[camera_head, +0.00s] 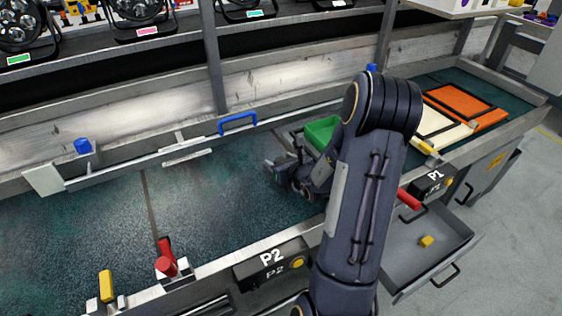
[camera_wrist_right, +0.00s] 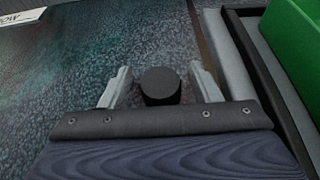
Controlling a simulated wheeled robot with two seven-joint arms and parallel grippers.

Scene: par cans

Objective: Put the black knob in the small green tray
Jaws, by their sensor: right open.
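The black knob (camera_wrist_right: 160,86) shows in the right wrist view as a short dark cylinder on the dark green mottled work surface. My right gripper (camera_wrist_right: 161,78) is open, with one pale finger on each side of the knob; I cannot tell whether they touch it. In the head view my right gripper (camera_head: 283,172) is low over the surface, and the knob cannot be made out beside it. The small green tray (camera_head: 321,132) stands behind and right of the gripper, partly hidden by my arm. Its green wall also shows at the right wrist view's upper right (camera_wrist_right: 297,38). My left gripper is out of view.
A rail with a blue handle (camera_head: 238,122) runs behind the gripper. A front ledge carries a red clamp (camera_head: 166,259) and the P2 box (camera_head: 271,262). An open grey drawer (camera_head: 405,265) holds a yellow block (camera_head: 426,241). The surface left of the gripper is clear.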

